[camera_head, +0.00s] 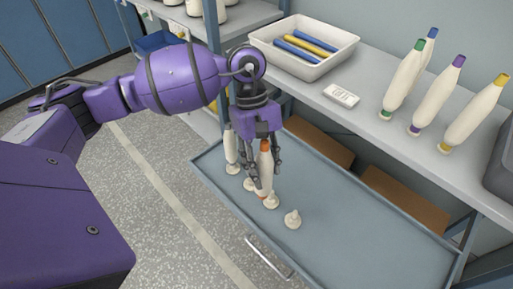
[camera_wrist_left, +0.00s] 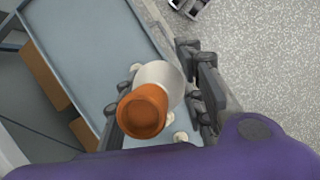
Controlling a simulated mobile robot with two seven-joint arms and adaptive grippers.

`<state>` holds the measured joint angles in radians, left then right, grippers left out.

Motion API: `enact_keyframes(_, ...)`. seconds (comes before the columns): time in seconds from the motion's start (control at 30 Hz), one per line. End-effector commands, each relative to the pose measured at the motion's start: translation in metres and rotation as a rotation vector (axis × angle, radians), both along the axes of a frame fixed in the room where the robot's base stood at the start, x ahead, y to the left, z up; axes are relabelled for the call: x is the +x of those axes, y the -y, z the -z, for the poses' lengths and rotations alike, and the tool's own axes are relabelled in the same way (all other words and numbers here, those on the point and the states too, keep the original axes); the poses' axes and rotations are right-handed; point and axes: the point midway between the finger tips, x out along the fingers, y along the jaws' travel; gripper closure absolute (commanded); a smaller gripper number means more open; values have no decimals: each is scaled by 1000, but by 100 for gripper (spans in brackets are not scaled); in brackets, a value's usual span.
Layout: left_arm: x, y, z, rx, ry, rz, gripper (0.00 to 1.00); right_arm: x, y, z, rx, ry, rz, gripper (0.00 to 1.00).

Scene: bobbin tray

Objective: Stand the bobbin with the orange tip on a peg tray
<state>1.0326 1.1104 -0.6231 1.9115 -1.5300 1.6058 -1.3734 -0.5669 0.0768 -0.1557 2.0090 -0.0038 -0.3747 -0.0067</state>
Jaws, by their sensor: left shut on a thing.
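My left gripper (camera_head: 262,170) points down over the blue-grey peg tray (camera_head: 350,245), its fingers shut around the bobbin with the orange tip (camera_head: 265,161). In the left wrist view the bobbin's orange end (camera_wrist_left: 143,112) faces the camera between the fingers of the gripper (camera_wrist_left: 158,92). Its lower end is close to a cream peg (camera_head: 271,202); I cannot tell whether they touch. Another peg (camera_head: 293,219) stands bare to the right. My right gripper is not in view.
A cream bobbin (camera_head: 231,150) stands on the tray just left of my gripper. The shelf behind holds a white bin (camera_head: 342,62) of blue and yellow rods, a small white box (camera_head: 341,95), and several bobbins, including a yellow-tipped one (camera_head: 474,115). The tray's right part is clear.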

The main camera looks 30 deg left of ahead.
Motion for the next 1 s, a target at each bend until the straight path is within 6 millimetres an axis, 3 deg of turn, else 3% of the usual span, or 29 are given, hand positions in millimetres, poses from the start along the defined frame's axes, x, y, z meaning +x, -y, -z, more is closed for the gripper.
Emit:
enact_keyframes(0.03,8,0,22,0,-7,-163,93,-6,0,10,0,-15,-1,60)
enact_keyframes(0.1,22,0,38,0,-4,-385,93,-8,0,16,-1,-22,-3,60)
enact_keyframes(0.5,86,-1,98,-1,3,-1360,93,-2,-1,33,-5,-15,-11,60)
enact_keyframes(0.7,106,-3,113,-1,4,-1673,93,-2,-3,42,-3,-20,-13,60)
enact_keyframes(1.0,116,-5,120,0,2,-1827,93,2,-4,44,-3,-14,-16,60)
